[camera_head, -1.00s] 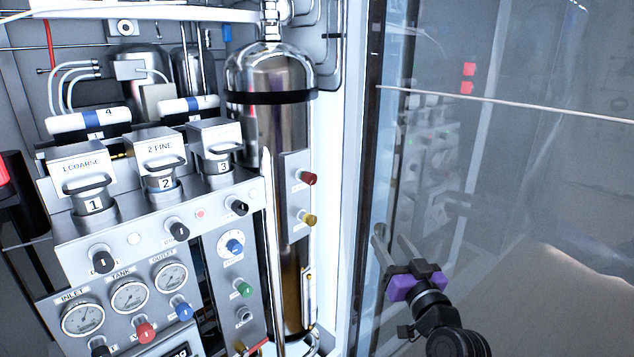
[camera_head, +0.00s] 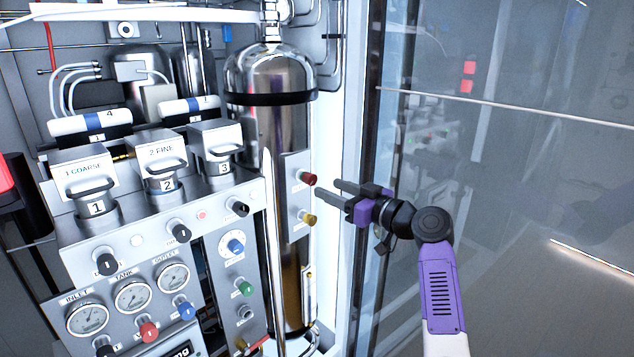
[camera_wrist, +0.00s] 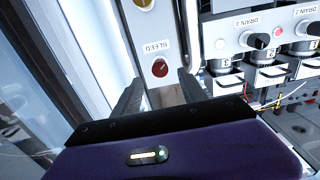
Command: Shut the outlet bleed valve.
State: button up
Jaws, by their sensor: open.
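A red round knob (camera_head: 309,179) sits on a narrow upright plate in front of the steel tank. In the wrist view the red knob (camera_wrist: 159,68) has a label beside it that appears upside down and reads BLEED. My gripper (camera_head: 329,191) is open, just right of this knob, with its fingers pointing left toward the plate. In the wrist view my gripper (camera_wrist: 159,84) has a finger on each side of the red knob's line, and the knob shows in the gap just beyond the tips. It looks untouched and nothing is held.
A yellow knob (camera_head: 309,219) is on the same plate below the red one. The tank (camera_head: 270,130) stands behind. A gauge panel with an OUTLET gauge (camera_head: 173,278) and a blue knob (camera_head: 184,309) is at left. A glass pane (camera_head: 520,180) is at right.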

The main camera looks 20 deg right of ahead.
aim_at(313, 181)
jog(key=shift+p+x, duration=0.45)
jog(key=shift+x, duration=2.45)
grip_shut()
